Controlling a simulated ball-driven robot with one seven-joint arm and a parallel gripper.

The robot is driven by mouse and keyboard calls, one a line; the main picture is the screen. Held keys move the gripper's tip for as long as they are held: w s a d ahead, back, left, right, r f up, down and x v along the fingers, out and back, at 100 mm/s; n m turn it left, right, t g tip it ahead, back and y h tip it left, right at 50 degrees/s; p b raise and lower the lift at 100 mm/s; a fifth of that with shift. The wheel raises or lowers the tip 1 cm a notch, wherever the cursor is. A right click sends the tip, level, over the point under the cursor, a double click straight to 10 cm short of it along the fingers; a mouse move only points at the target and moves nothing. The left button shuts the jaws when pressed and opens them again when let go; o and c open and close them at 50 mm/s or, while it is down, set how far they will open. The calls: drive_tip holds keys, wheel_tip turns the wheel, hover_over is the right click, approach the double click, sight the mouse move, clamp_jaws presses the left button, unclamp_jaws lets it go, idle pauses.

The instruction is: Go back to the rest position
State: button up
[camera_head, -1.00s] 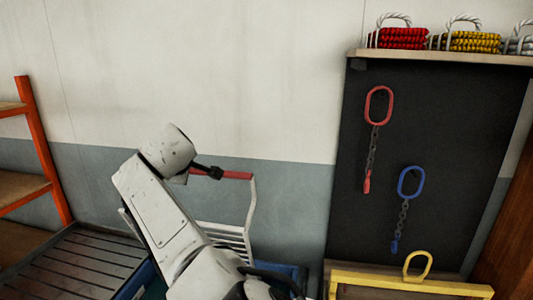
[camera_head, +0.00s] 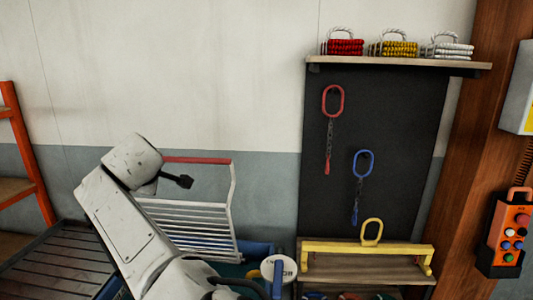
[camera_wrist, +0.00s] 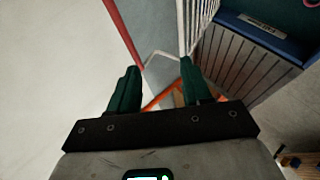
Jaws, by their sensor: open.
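My gripper (camera_wrist: 157,88) shows in the wrist view with its two green fingers apart and nothing between them. In the head view my white arm rises from the bottom and bends at the top left, in front of the grey wall; the gripper's fingers cannot be made out there. A white wire rack with a red top bar (camera_head: 197,160) stands behind the arm. In the wrist view the rack's red bar (camera_wrist: 123,32) and white bars (camera_wrist: 186,28) lie beyond the fingers. I cannot tell from the head view whether the arm touches the rack.
A dark panel (camera_head: 405,120) holds a red ring with chain (camera_head: 333,101) and a blue one (camera_head: 364,163). A yellow beam (camera_head: 335,247) lies below. Rope coils sit on the shelf (camera_head: 400,63). A slatted surface (camera_head: 50,262) and an orange rack (camera_head: 28,160) are left; a control box (camera_head: 508,231) hangs right.

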drive_tip(key=s+d+f+m+g+b, duration=0.15)
drive_tip(key=d+f, duration=0.25)
drive_tip(key=f, duration=0.6)
drive_tip(key=s+d+f+m+g+h, duration=0.1)
drive_tip(key=s+d+f+m, duration=0.2)
drive_tip(key=f, duration=0.6)
drive_tip(key=s+d+f+g, duration=0.25)
drive_tip(key=d+f, duration=0.35)
drive_tip(key=f, duration=0.4)
drive_tip(key=s+d+f+m+b, duration=0.1)
drive_tip(key=s+d+f+m, duration=0.3)
drive_tip(key=s+d+f, duration=0.45)
drive_tip(key=s+d+f+m+g+h+b, duration=0.1)
drive_tip(key=s+d+f+m, duration=0.1)
drive_tip(key=s+d+f, duration=0.3)
drive_tip(key=s+d+f+m+g, duration=0.1)
drive_tip(key=s+d, duration=0.2)
drive_tip(key=d, duration=0.5)
drive_tip(key=s+d+m+g+h+b, duration=0.1)
drive_tip(key=s+d+m, duration=0.3)
drive_tip(key=s+d, duration=0.6)
drive_tip(key=s+d+f+m+g+h+b, duration=0.1)
drive_tip(key=s+d+m, duration=0.3)
drive_tip(key=s+d, duration=0.7)
drive_tip(key=s, duration=0.8)
drive_tip(key=shift+g+h, duration=0.3)
drive_tip(key=shift+g, duration=0.1)
